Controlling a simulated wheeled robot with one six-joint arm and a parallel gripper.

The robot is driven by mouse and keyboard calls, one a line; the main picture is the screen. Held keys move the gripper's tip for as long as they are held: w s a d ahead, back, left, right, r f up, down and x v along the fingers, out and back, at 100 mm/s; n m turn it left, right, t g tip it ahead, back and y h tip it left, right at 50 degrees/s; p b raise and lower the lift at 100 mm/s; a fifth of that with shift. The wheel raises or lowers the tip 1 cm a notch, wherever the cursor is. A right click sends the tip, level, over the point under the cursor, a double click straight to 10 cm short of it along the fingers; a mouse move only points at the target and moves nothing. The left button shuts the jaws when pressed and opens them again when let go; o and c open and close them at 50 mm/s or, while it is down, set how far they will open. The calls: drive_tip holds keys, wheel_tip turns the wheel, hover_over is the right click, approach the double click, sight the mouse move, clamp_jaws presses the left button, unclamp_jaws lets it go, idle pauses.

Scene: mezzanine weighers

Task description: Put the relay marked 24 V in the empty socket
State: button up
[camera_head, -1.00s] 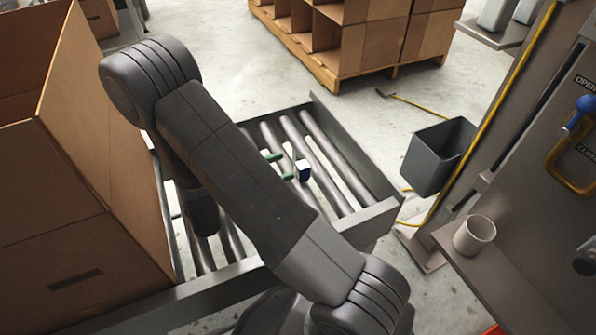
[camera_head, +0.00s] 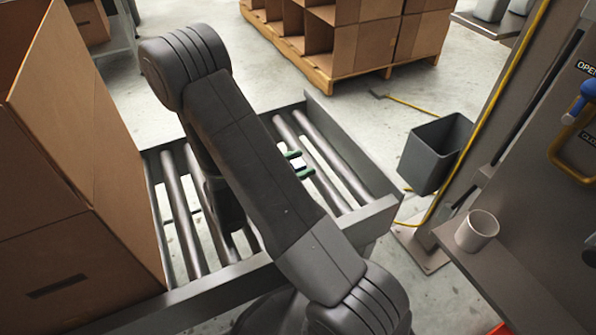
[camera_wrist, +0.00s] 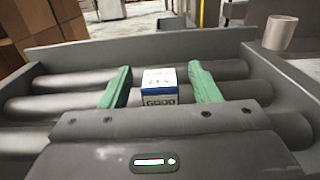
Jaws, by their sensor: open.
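A small block (camera_wrist: 159,88) with a white top and a blue lower part sits on the roller conveyor. Dark marks on its top are too blurred to read surely, and its front carries pale lettering. In the wrist view it lies between the two green fingers of my gripper (camera_wrist: 161,84), with a gap on each side. My gripper is open. In the head view my gripper (camera_head: 299,165) shows beyond my arm, with the white of the block (camera_head: 298,163) between its fingers. No socket can be made out in either view.
The conveyor (camera_head: 375,212) has a raised grey frame around its rollers. A big cardboard box (camera_head: 75,190) stands at the left. At the right are a dark bin (camera_head: 425,160), a pale cup (camera_head: 477,231) on a ledge and a panel with a blue-knobbed lever (camera_head: 585,100).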

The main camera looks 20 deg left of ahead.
drive_tip(key=shift+c, duration=0.3)
drive_tip(key=c, duration=1.1)
drive_tip(key=shift+r, duration=0.1)
